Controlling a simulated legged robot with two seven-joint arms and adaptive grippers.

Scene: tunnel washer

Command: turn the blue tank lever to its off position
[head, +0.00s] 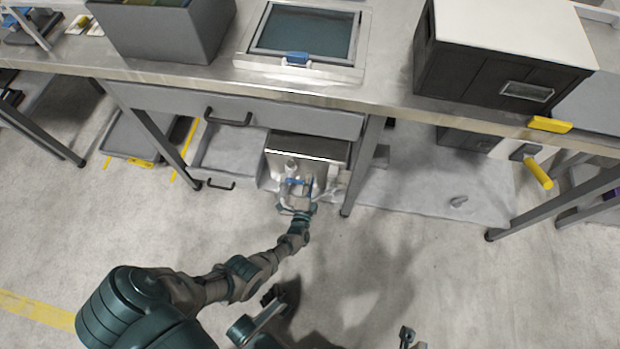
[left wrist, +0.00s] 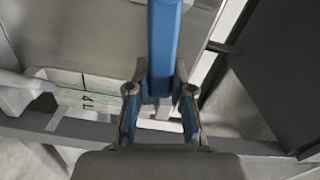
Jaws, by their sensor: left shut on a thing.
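The blue tank lever (left wrist: 165,45) runs down from the top middle of the left wrist view. Its lower end lies between my left gripper's two fingers. My left gripper (left wrist: 160,115) is shut on the lever. In the head view my left gripper (head: 297,190) is at the front of a steel tank (head: 308,147) under the bench. Only a small bit of blue shows there, so the lever's angle is hard to tell. The lever's tip is partly hidden by the fingers.
The steel bench (head: 390,98) overhangs the tank. A bench leg (head: 362,165) stands just right of my left gripper. A drawer handle (head: 228,118) is to the left. A yellow-handled lever (head: 538,173) is far right. The floor in front is mostly clear.

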